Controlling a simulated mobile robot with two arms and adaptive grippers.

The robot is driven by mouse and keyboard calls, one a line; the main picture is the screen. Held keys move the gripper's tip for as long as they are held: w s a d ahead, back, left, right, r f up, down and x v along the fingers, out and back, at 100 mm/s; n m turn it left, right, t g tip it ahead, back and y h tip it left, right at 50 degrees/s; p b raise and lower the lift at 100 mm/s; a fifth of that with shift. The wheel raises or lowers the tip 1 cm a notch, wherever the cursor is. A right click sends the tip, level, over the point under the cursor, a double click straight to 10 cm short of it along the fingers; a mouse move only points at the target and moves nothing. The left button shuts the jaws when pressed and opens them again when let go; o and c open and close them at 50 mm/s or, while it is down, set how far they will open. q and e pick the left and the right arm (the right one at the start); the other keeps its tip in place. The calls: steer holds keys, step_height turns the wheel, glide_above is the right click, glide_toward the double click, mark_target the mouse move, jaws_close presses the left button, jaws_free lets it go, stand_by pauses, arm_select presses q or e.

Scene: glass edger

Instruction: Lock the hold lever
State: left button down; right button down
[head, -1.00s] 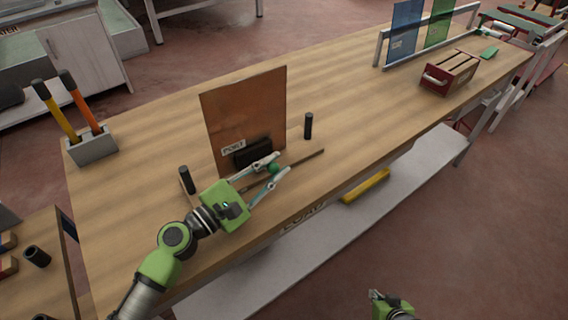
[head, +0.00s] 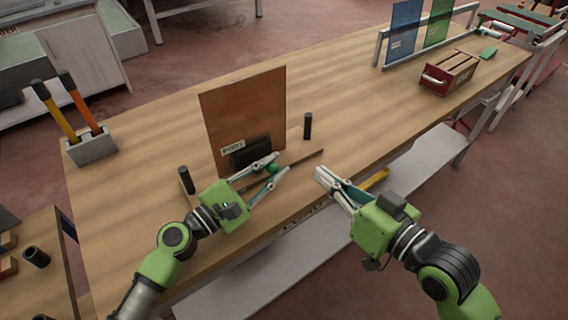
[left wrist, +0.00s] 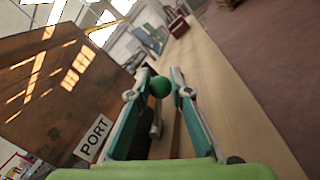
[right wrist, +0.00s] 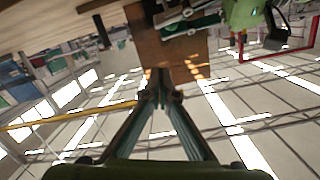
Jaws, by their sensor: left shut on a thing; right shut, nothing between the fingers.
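The hold lever's green ball knob (head: 272,168) sits between the fingers of my left gripper (head: 280,163), which is shut on it. In the left wrist view the knob (left wrist: 160,86) shows near the fingertips; the lever's arm is mostly hidden. Behind it a brown pane (head: 243,115) with a PORT label stands upright on the wooden bench, a dark block at its foot. My right gripper (head: 319,175) is shut and empty, over the bench's front edge, right of the knob and apart from it. Its closed fingertips (right wrist: 161,85) show in the right wrist view.
Two black posts (head: 308,126) (head: 186,180) stand either side of the pane. A thin strip (head: 305,161) lies along its front. A grey holder with two handled tools (head: 92,148) stands left; a red box (head: 449,73) stands far right. The bench (head: 370,120) between is clear.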

arm_select(q)
steer(key=shift+a, duration=0.1)
arm_select(e)
steer(key=r, duration=0.1)
arm_select(q)
steer(key=shift+w, duration=0.1)
arm_select(e)
glide_above(277, 165)
steer(key=s+d, duration=0.2)
steer(key=d, duration=0.1)
steer(key=shift+y, duration=0.3)
steer(key=shift+w+a+f, duration=0.1)
steer(key=shift+a+f, duration=0.15)
steer(key=shift+f, duration=0.5)
steer(key=shift+a+f, duration=0.25)
steer(key=shift+f, duration=0.55)
steer(key=shift+w+a+f, duration=0.1)
steer(key=shift+a+f, duration=0.15)
steer(key=shift+f, duration=0.5)
steer(key=shift+s+f, duration=0.1)
steer(key=shift+s+f, duration=0.25)
steer(key=shift+f, duration=0.4)
